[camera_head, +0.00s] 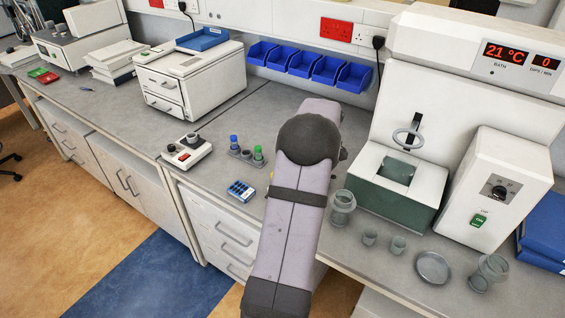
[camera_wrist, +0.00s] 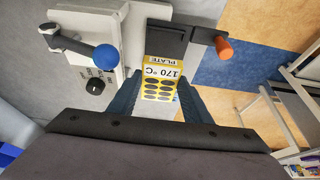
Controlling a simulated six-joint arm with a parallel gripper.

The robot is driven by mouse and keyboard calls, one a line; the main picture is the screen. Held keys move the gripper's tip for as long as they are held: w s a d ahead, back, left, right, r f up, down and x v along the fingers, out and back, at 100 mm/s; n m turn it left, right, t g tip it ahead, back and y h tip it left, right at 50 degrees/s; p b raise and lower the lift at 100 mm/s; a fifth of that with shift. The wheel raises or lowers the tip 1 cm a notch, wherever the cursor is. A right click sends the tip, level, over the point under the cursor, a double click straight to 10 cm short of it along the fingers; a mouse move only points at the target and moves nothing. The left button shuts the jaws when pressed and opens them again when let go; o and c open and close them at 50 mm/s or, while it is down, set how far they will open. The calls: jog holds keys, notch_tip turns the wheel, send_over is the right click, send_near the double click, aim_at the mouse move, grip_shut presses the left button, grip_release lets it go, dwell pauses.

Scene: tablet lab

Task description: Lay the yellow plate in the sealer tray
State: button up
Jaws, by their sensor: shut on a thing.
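The yellow plate (camera_wrist: 158,91), with dark oval wells, is between the fingers of my gripper (camera_wrist: 160,100) in the wrist view, and the gripper is shut on it. A label reading "170 °C PLATE" shows at its far end. Just beyond is the sealer (camera_wrist: 104,62), a white body with a blue-ball lever and a black knob. Its dark tray part (camera_wrist: 203,35) with an orange handle is at upper right. The plate overlaps the sealer in the picture; I cannot tell whether they touch. In the head view my arm hides the gripper and the sealer.
In the head view a small blue rack (camera_head: 241,190), a tube stand (camera_head: 246,155) and a white device (camera_head: 187,152) are left of my arm. A glass jar (camera_head: 342,208), small beakers and a water bath (camera_head: 398,185) are at right. Blue bins (camera_head: 308,65) line the wall.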

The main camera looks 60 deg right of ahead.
jog(key=shift+s, duration=0.25)
jog(key=shift+f, duration=0.25)
jog(key=shift+f+b, duration=1.25)
jog(key=shift+f, duration=0.85)
jog(key=shift+f+b, duration=0.85)
jog(key=shift+f+b, duration=0.4)
jog(key=shift+b, duration=0.75)
dwell(0.7)
dwell(0.5)
jog(key=o, duration=1.1)
